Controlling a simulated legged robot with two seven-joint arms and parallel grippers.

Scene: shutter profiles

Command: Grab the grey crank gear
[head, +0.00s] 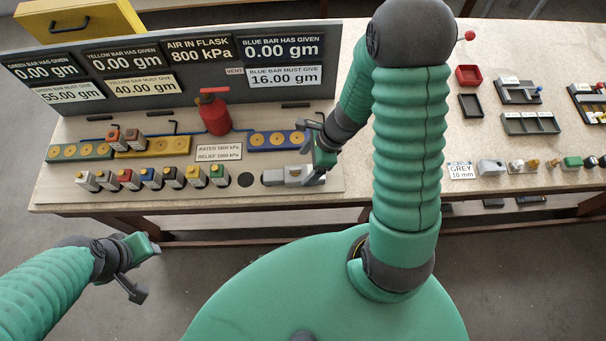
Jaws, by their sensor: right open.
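A light grey block-like piece (290,176) lies on the front right of the board, just below my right gripper. Another small grey piece (491,167) sits beside a card reading GREY 10 mm (460,171) on the right of the table. Both are too small for me to tell which is the crank gear. My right gripper (314,142) is open above the board, close to the first grey piece; I cannot tell whether they touch. My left gripper (147,272) is open and empty, in front of the table's edge.
A red flask (214,112) stands mid-board, with a row of small coloured-top blocks (150,178) in front. A display panel (180,65) rises behind. Trays (530,123) and small parts lie at the right. My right arm hides the table's middle.

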